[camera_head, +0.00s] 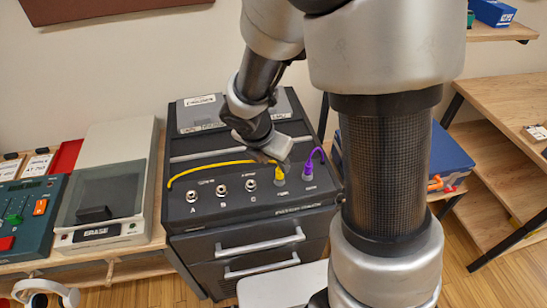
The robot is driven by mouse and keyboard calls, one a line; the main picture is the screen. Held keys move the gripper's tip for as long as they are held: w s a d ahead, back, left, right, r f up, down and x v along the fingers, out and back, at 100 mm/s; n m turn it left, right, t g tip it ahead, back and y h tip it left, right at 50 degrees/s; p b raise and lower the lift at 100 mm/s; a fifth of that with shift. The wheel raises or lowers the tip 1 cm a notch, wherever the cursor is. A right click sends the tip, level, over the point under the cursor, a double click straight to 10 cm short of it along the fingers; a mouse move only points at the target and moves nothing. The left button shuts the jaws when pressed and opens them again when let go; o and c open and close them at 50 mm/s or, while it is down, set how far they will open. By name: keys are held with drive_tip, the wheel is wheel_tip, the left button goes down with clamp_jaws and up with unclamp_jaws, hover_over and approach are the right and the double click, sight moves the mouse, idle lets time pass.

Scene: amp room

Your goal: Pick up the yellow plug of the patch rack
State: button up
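The patch rack (255,206) is a black unit with a sloped top panel and a row of round sockets. The yellow plug (279,176) stands upright on the panel, right of the sockets marked A, B and C. Its yellow cable (205,166) arcs away to the left across the panel. My gripper (274,157) is just above the yellow plug, pointing down and tilted. Its fingertips are small and partly hidden, so I cannot tell whether they touch the plug or how wide they stand.
A purple plug (308,172) with its cable stands close to the right of the yellow one. Drawers with silver handles (260,241) are below the panel. An erase device (100,195) stands at left, a blue box (446,158) at right. White headphones (46,290) show at lower left.

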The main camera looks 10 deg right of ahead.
sight(279, 169)
drive_tip(key=shift+b+x, duration=0.8)
drive_tip(key=shift+x, duration=2.3)
drive_tip(key=shift+w, duration=0.1)
drive_tip(key=shift+c, duration=0.4)
clamp_jaws()
